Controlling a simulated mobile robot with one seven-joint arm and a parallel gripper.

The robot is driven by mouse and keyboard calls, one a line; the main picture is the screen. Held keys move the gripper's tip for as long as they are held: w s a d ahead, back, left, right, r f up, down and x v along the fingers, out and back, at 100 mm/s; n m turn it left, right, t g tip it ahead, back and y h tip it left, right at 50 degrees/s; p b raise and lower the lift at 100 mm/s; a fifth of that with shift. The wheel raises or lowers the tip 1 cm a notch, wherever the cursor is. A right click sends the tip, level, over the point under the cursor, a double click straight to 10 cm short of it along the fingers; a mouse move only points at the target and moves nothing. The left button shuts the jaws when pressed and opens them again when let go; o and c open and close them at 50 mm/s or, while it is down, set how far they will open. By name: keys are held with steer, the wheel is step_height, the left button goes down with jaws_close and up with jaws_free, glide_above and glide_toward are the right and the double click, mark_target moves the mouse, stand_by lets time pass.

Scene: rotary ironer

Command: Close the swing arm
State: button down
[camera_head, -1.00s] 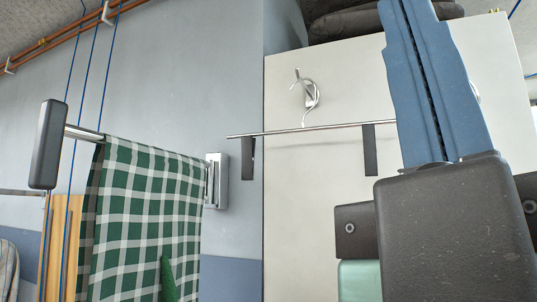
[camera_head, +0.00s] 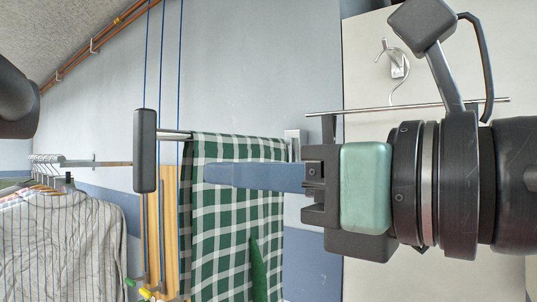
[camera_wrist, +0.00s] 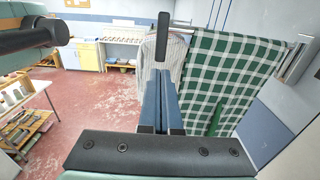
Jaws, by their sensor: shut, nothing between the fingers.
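The swing arm is a metal bar (camera_head: 173,134) with a black end grip (camera_head: 144,150), standing out from a silver bracket (camera_head: 296,146) on the wall. A green and white checked cloth (camera_head: 230,235) hangs over it. In the wrist view the black grip (camera_wrist: 162,37) stands just beyond my fingertips and the cloth (camera_wrist: 232,62) hangs to their right. My gripper (camera_head: 208,173) has its blue fingers shut together and empty. In the head view they point left across the cloth, below the bar, with tips short of the grip. I cannot tell whether they touch the cloth.
A clothes hanger (camera_head: 395,72) hangs on the pale panel at right. Striped shirts (camera_head: 70,245) hang on a rail at left. The wrist view shows open red floor (camera_wrist: 95,95), a shelved table (camera_wrist: 20,105) at left and cabinets (camera_wrist: 85,50) at the back.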

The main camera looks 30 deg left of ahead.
steer(key=p, duration=0.5)
glide_toward(148, 168)
steer(key=a, duration=0.5)
steer(key=shift+w+a+r, duration=0.15)
steer(key=shift+a+r, duration=0.1)
steer(key=shift+w+a+f, duration=0.1)
steer(key=shift+a+f, duration=0.1)
steer(key=shift+a, duration=0.5)
